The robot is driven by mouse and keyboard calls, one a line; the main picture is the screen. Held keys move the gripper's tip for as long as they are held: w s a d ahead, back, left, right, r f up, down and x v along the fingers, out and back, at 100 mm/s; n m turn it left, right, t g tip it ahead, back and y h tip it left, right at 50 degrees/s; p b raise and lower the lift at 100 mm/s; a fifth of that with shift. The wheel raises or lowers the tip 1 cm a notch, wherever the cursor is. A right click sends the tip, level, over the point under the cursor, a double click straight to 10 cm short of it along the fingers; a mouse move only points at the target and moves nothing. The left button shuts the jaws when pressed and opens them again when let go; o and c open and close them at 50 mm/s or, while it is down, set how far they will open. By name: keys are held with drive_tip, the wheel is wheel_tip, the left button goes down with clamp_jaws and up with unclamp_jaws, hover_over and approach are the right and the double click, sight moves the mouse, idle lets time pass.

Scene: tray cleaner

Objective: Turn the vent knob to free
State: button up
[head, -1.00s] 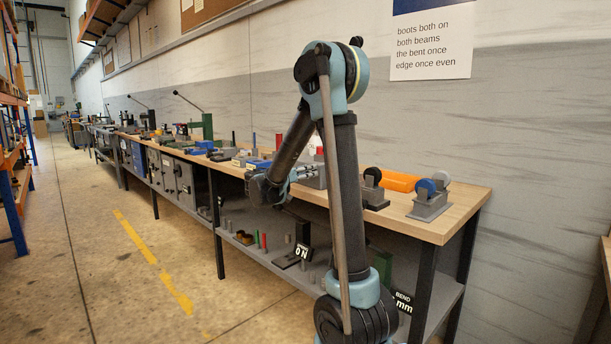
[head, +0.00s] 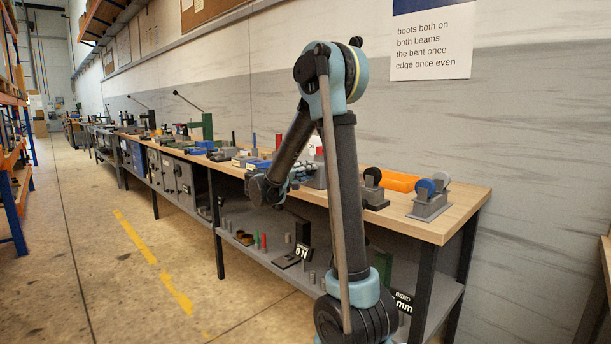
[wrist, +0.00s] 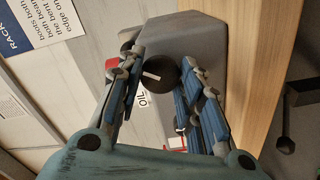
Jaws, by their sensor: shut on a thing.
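The vent knob (wrist: 157,78) is a round black knob with a short white pointer mark, which lies nearly level in the wrist view. It sits on a grey housing (wrist: 207,45). My gripper (wrist: 158,66) has its blue-padded fingers on either side of the knob and is shut on it. In the head view my gripper (head: 292,178) is low over the bench, and the knob is hidden there.
The wooden bench top (head: 455,205) carries an orange cylinder (head: 398,181) and a grey stand with rollers (head: 430,200) to the right. A red part (wrist: 112,64) is beside the left finger. A dark bolt-like part (wrist: 287,143) is at the right. The aisle floor is clear.

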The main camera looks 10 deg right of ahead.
drive_tip(key=n, duration=0.6)
drive_tip(key=shift+w+n, duration=0.1)
drive_tip(key=shift+n, duration=0.2)
idle(0.4)
drive_tip(key=shift+f, duration=0.1)
drive_tip(key=o, duration=1.1)
drive_tip(key=shift+a, duration=0.1)
drive_tip(key=v, duration=1.1)
drive_tip(key=shift+s+a, duration=0.25)
drive_tip(key=shift+a, duration=0.05)
